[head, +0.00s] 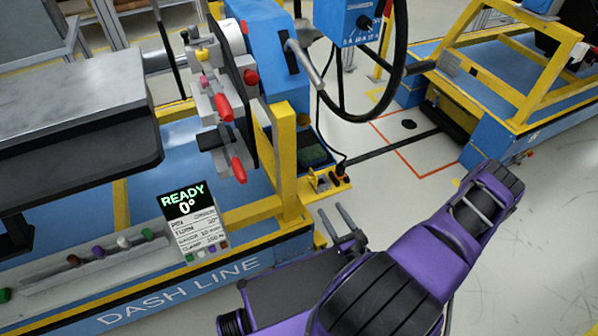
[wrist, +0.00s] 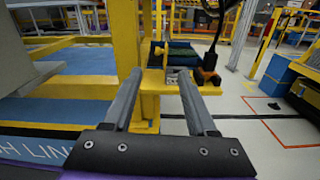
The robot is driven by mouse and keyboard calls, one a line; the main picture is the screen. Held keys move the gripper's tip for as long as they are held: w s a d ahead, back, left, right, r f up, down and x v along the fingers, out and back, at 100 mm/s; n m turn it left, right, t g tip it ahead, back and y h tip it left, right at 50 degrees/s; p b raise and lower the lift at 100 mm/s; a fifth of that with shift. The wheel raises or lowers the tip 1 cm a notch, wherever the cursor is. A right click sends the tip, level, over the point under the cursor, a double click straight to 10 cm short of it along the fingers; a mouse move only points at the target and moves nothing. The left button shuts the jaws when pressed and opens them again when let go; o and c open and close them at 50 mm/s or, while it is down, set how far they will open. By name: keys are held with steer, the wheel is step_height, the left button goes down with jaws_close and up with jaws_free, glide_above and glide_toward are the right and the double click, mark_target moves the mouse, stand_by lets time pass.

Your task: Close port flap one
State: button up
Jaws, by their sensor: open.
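A small yellow port box (head: 322,184) sits low beside the yellow post, on the near side of the dash line frame. In the wrist view the yellow port plate (wrist: 155,88) lies ahead, with an upright yellow piece on it that may be a raised flap. I cannot read any number, so which flap is flap one is unclear. My gripper (head: 331,208) is open and empty, just in front of the port box in the head view. In the wrist view its two grey fingers (wrist: 160,72) are spread and partly cover the plate; no contact is clear.
A black and orange plug (wrist: 207,76) with a cable stands right of the plate. The yellow post (head: 286,165) rises close on the left. Red-handled clamps (head: 222,107) and a READY display card (head: 190,212) are further left. Open floor (head: 430,165) lies to the right.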

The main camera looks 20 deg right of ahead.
mark_target(310, 179)
steer(key=w, duration=0.5)
steer(key=w+b, duration=0.1)
steer(key=w, duration=1.1)
steer(key=shift+w+a+b, duration=0.1)
steer(key=shift+a+b, duration=0.2)
jaws_close()
